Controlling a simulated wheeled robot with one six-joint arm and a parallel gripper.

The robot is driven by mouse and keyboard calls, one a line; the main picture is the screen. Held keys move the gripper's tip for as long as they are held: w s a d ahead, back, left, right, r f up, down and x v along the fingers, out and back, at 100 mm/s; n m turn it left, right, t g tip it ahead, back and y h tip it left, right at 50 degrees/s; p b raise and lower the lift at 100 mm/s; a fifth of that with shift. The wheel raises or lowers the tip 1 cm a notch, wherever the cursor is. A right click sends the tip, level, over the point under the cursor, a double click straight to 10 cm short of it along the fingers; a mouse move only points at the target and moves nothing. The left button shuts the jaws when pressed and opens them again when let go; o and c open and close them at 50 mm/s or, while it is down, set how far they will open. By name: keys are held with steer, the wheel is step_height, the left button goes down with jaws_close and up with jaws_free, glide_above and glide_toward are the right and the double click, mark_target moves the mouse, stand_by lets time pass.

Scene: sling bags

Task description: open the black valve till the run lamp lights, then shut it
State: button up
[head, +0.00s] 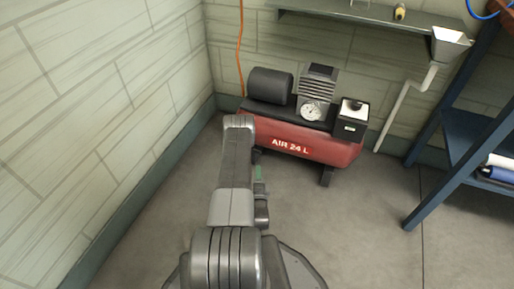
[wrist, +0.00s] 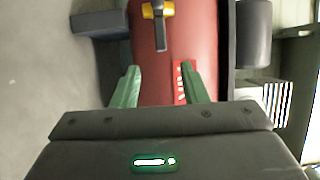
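The black valve (wrist: 161,30) shows at the top of the wrist view as a dark lever on a yellow fitting, in front of the red tank. My gripper (wrist: 160,68) has two green fingers set apart, with nothing between them. The lever lies just beyond the fingertips, roughly in line with the gap, and looks apart from them. In the head view my arm hides the valve and most of the gripper. The red compressor (head: 333,150) reads "AIR 24 L". A black box (head: 350,128) sits on its right end; I cannot tell whether a run lamp is lit.
The compressor stands in a corner against block walls. A gauge (head: 311,111) and a black cylinder (head: 270,85) are on top. A blue rack (head: 470,150) stands right, a shelf (head: 370,15) runs above, and a white funnel pipe (head: 405,105) descends. The floor in front is clear.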

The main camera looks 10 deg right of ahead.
mark_target(258, 152)
steer(key=b+x, duration=0.4)
steer(key=x, duration=0.9)
steer(key=shift+w, duration=0.3)
jaws_close()
